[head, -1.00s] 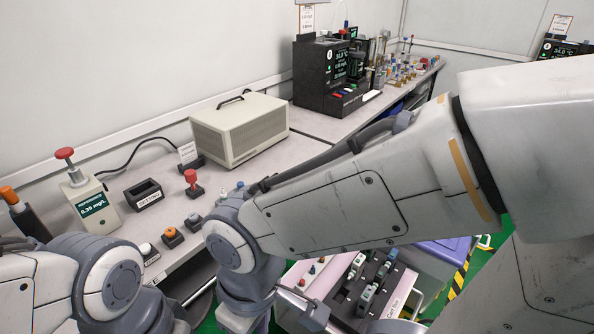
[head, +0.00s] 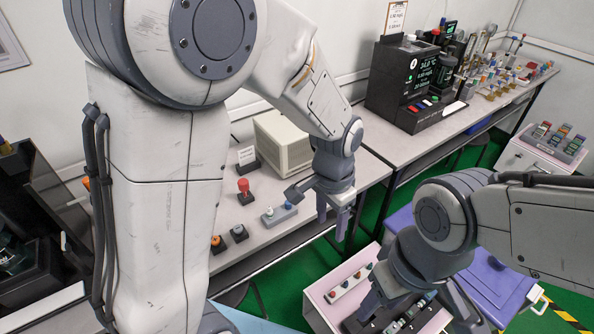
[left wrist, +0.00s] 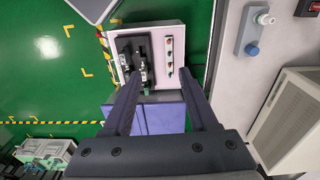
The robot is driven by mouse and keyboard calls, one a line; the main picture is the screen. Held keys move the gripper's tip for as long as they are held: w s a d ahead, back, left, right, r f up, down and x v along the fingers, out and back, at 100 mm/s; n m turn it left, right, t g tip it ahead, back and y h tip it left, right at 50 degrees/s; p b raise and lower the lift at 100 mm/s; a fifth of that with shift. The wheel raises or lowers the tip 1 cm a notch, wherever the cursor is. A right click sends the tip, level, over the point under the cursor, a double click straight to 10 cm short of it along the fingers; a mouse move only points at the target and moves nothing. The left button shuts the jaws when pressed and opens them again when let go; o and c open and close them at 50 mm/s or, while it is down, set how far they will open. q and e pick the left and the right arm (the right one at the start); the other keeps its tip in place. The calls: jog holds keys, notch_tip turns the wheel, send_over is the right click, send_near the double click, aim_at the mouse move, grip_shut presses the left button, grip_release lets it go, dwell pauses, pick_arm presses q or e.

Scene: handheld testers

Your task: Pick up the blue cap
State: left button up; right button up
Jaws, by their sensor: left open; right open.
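The blue cap (head: 269,211) sits on one end of a small grey holder (head: 279,216) near the front edge of the bench. A pale cap or knob (head: 288,204) is on the holder's other end. In the left wrist view the blue cap (left wrist: 252,50) is at the upper right, outside the jaws. My left gripper (head: 332,217) is open and empty, pointing down to the right of the holder, apart from it. My right gripper (head: 416,308) is open over the low pink-topped cart (head: 318,296), lower right; its fingertips are partly hard to make out.
A red button (head: 243,186) and two small button blocks (head: 239,233) stand left of the holder. A beige box (head: 282,140) is behind it. A black instrument (head: 410,85) stands on the far bench. The cart bears a white strip (head: 350,283) and a dark tray.

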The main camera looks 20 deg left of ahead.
pick_arm(q)
jog(key=w+a+r+p, duration=0.3)
jog(key=w+a+p, duration=0.2)
jog(key=w+p, duration=0.15)
jog(key=p, duration=0.7)
send_over(288, 207)
notch_tip(288, 207, down, 4)
jog(key=r, duration=0.1)
jog(key=shift+y, duration=0.3)
jog(key=f, duration=0.5)
jog(key=shift+w+a+f+p, duration=0.15)
jog(key=shift+w+a+p, duration=0.15)
jog(key=shift+w, duration=0.1)
jog(key=shift+f, duration=0.3)
jog(key=shift+f+p, duration=0.4)
jog(key=shift+f, duration=0.1)
notch_tip(288, 207, down, 3)
jog(key=shift+d+f+p, duration=0.1)
jog(key=shift+d+p, duration=0.05)
jog(key=shift+p, duration=0.6)
jog(key=shift+w+f, duration=0.1)
jog(key=shift+f, duration=0.5)
grip_shut()
pick_arm(e)
notch_tip(288, 207, up, 20)
jog(key=shift+f, duration=0.25)
